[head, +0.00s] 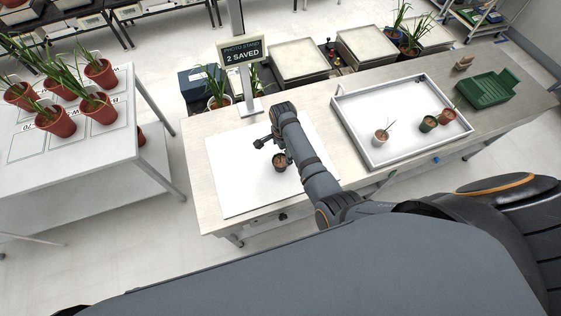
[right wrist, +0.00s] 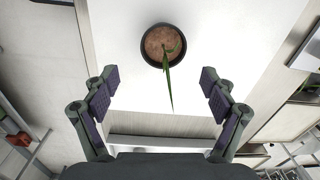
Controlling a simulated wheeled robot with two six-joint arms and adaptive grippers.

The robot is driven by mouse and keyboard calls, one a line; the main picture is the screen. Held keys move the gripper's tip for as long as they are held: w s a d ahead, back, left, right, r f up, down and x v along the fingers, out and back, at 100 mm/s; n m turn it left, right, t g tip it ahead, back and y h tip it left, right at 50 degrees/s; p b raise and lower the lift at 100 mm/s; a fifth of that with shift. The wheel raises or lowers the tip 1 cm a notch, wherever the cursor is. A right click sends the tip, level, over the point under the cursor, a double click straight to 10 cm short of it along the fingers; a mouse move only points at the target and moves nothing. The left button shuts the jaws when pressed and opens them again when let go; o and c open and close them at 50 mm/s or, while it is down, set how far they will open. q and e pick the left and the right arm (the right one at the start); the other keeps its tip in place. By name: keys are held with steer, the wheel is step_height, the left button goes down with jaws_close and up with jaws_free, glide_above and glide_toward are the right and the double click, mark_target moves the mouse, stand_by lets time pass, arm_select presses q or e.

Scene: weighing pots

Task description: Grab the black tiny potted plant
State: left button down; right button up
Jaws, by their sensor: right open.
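The black tiny potted plant (head: 280,163) stands upright on a white board (head: 234,186) on the bench, beside the photo stand. In the right wrist view the pot (right wrist: 152,59) shows a black rim, brown soil and a thin green leaf (right wrist: 169,88). My right gripper (head: 268,142) is near the pot in the head view. In the right wrist view its two fingers (right wrist: 160,85) are spread wide, with the pot ahead of them and apart from both. Nothing is between the pads except the leaf in the line of sight. My left gripper is not in view.
A white-framed tray (head: 352,150) on the right holds a white pot (head: 381,137), a green pot (head: 428,123) and a terracotta pot (head: 447,116). A photo stand sign (head: 243,51) rises behind the board. A green crate (head: 486,90) sits at far right. Red pots fill the left table (head: 60,160).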

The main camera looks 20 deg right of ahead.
mark_target(281, 162)
steer(key=shift+m, duration=0.6)
steer(key=f+b, duration=0.3)
steer(key=w+a+f+b, duration=0.1)
steer(key=b, duration=0.1)
steer(key=shift+w+a+f, duration=0.1)
steer(key=shift+f, duration=0.3)
steer(key=shift+r, duration=0.1)
steer(key=f+b, duration=0.1)
steer(key=b, duration=0.1)
steer(key=f+b, duration=0.4)
steer(key=shift+s+d+f, duration=0.2)
steer(key=shift+s+d, duration=0.05)
steer(key=shift+d, duration=0.15)
steer(key=shift+r, duration=0.2)
steer(key=c, duration=1.3)
steer(key=shift+r, duration=0.15)
